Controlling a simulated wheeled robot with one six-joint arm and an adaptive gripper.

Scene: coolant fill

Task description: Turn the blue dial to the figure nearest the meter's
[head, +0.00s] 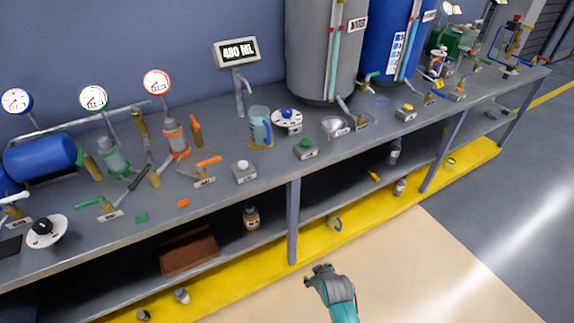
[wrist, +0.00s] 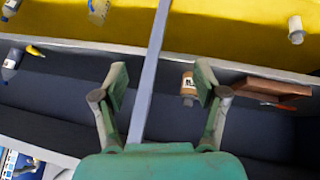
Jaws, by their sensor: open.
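The blue dial (head: 287,113) sits on a round white plate (head: 288,126) on the bench, right of a blue jug. The figures on its plate are too small to read. The meter (head: 236,52) stands on a post behind the jug and reads 480 ML. My gripper (head: 320,268) is low in front of the bench, well apart from the dial. In the wrist view my gripper (wrist: 161,85) is open with nothing between its fingers. The dial and meter are not in the wrist view.
A blue jug (head: 259,128) stands left of the dial. A white button box (head: 244,172) and a green button box (head: 306,148) are near the bench's front edge. A bench leg (head: 293,222) stands behind my gripper. The floor to the right is clear.

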